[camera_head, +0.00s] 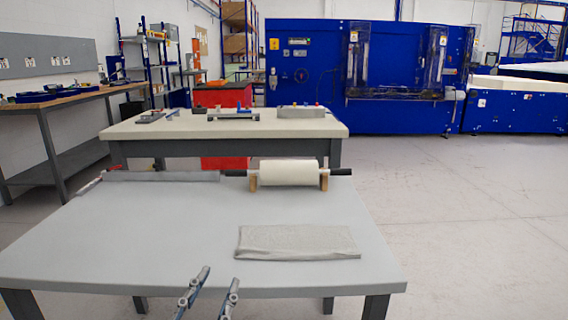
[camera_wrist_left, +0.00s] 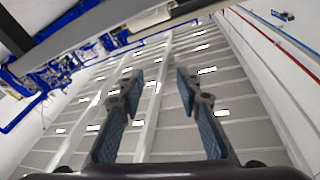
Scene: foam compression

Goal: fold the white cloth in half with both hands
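The white cloth (camera_head: 296,242) looks light grey and lies as a flat rectangle on the right part of the grey table (camera_head: 130,235). A crease or layered edge shows along its near side; I cannot tell how many layers it has. My left gripper (camera_head: 220,277) is at the table's near edge, nearer to me and to the left of the cloth, apart from it. Its two fingers are spread with nothing between them. In the left wrist view the left gripper (camera_wrist_left: 158,75) is also open, pointing towards the ceiling. My right gripper is not in view.
A white roll (camera_head: 288,172) rests on wooden supports at the table's far edge, beside a grey strip (camera_head: 160,176). A second table (camera_head: 230,126) with small tools stands behind. The table's left and middle are clear. A large blue machine (camera_head: 320,75) stands at the back.

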